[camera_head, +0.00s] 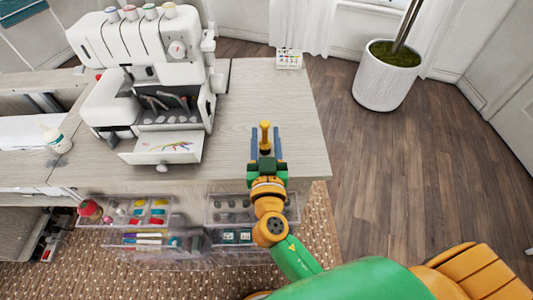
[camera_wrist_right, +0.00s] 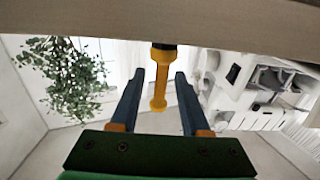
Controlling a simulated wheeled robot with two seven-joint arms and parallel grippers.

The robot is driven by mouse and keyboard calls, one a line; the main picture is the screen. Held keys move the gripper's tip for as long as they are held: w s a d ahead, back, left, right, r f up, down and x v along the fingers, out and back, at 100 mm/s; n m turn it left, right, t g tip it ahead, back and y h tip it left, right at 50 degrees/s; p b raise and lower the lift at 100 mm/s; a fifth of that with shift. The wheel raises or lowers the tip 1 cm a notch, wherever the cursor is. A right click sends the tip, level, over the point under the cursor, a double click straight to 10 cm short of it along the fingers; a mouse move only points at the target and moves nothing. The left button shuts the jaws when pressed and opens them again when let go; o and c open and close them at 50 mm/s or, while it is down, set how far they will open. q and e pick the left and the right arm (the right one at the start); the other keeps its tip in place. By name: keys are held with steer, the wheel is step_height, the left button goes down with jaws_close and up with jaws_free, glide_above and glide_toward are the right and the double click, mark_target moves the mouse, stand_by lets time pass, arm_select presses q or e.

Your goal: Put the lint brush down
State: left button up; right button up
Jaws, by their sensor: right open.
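The lint brush (camera_head: 265,130) has a yellow handle and is at the right part of the wooden tabletop (camera_head: 300,115). In the right wrist view, which is upside down, its yellow handle (camera_wrist_right: 160,80) stands out from a dark end beside the pale table surface (camera_wrist_right: 200,22). The brush looks upright; most of its dark end is hidden. My right gripper (camera_head: 266,142) is open, with its two blue-grey fingers on either side of the handle. In the wrist view, gaps show between the handle and both fingers. My left gripper is not in view.
A white sewing machine (camera_head: 150,55) stands at left on the tabletop, with an open drawer (camera_head: 165,148) below it. Clear open drawers (camera_head: 235,208) stick out at the front. A small card (camera_head: 289,59) lies at the back edge. A potted plant (camera_head: 383,88) stands on the floor at right.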

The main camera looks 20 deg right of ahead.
steer(key=b+v, duration=0.2)
steer(key=v, duration=0.6)
steer(key=shift+o, duration=0.5)
stand_by(0.4)
